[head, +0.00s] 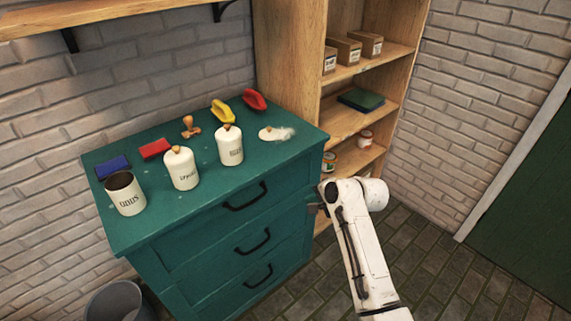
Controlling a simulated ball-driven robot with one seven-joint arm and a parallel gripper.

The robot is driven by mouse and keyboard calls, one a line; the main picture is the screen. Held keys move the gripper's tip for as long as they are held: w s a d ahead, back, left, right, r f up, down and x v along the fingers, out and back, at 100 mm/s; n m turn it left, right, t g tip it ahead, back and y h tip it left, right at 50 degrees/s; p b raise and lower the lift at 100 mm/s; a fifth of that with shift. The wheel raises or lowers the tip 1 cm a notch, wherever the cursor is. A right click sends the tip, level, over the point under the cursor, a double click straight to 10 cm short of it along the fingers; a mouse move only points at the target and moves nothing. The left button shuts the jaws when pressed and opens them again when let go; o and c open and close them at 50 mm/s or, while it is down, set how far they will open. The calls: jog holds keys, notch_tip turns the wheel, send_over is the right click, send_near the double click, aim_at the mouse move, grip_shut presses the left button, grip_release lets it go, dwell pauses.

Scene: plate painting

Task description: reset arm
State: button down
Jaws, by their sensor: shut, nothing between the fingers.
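My white arm reaches up from the lower right. My gripper (314,206) is small and dark at its end, partly hidden, beside the right front edge of the green dresser (205,245). It is shut and empty, apart from all the items on the dresser top. On that top stand an open white canister (126,198) marked ODDS and two lidded white canisters (182,170) (229,147). A white lid with a wooden knob (274,133) lies at the right, with a pale smear beside it.
Behind the canisters lie a blue block (113,166), a red block (155,149), a wooden stamp (190,126), and yellow (222,112) and red (255,99) handled items. A wooden shelf unit (285,60) holds boxes. A grey bin (119,303) stands at lower left. The floor at right is clear.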

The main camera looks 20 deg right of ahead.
jog(key=s+a+f+n+g+h, duration=0.1)
jog(key=s+a+f+n+g, duration=0.25)
jog(key=s, duration=1.15)
jog(key=s+f+n+g+h, duration=0.1)
jog(key=s+f+n+g, duration=0.45)
jog(key=s, duration=0.95)
jog(key=s+r+n, duration=0.1)
jog(key=s+n, duration=0.1)
jog(key=s, duration=0.4)
jog(key=s+r+n+t+h, duration=0.1)
jog(key=s+r+n, duration=0.1)
jog(key=s, duration=0.4)
jog(key=shift+s+d+r+n, duration=0.25)
jog(key=shift+d+n, duration=0.15)
jog(key=shift+n, duration=0.1)
